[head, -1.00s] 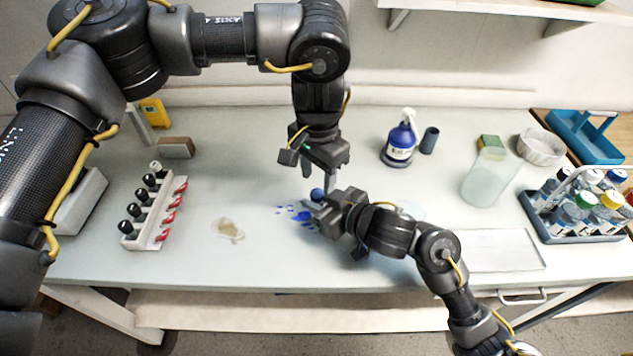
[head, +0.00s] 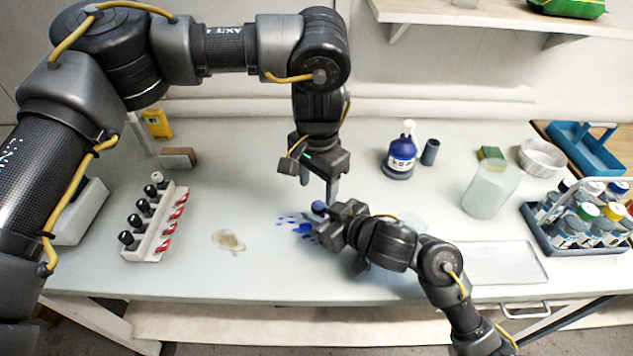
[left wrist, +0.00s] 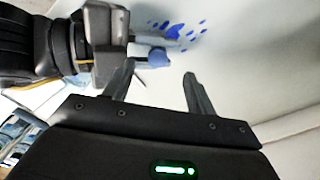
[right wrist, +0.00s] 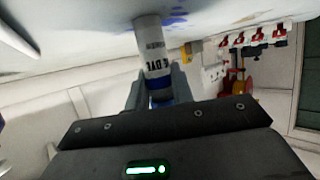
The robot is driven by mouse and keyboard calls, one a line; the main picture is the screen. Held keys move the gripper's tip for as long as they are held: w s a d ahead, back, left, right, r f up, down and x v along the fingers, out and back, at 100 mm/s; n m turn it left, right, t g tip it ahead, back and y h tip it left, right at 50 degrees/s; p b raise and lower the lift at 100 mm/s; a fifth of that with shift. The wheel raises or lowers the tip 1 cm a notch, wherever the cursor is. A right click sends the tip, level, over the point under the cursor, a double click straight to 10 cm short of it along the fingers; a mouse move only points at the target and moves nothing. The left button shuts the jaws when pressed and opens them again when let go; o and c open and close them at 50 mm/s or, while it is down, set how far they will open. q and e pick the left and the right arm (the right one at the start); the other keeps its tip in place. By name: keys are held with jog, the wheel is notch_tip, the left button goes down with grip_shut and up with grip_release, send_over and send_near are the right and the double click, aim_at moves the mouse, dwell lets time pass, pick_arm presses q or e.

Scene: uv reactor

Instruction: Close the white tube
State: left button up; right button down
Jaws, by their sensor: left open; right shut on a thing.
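The white tube (right wrist: 153,48), with a dye label and a blue band, is held between the fingers of my right gripper (right wrist: 158,92). In the head view, my right gripper (head: 327,225) is low over the blue-spotted bench. A rounded blue part (head: 319,208) shows at its fingers, and also in the left wrist view (left wrist: 157,57). Whether this is a seated cap cannot be told. My left gripper (head: 319,190) is open and empty, pointing down just above the blue part. In the left wrist view, its fingers (left wrist: 158,72) are apart, with the blue part beyond their gap.
Blue splashes (head: 304,229) and a brownish stain (head: 229,241) mark the bench. A white rack (head: 157,238) of dark-capped bottles stands left. A blue pump bottle (head: 401,160), a translucent container (head: 489,190) and a bottle caddy (head: 565,240) are right.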

pick_arm(q)
jog(key=shift+s+d, duration=0.3)
jog(key=shift+d, duration=0.05)
notch_tip(320, 180, up, 12)
jog(key=shift+w+a, duration=0.25)
jog(key=shift+a, duration=0.05)
pick_arm(e)
jog(key=c, duration=1.1)
grip_release()
pick_arm(q)
jog(key=shift+r+p, duration=1.5)
pick_arm(e)
jog(key=shift+v, duration=5.4)
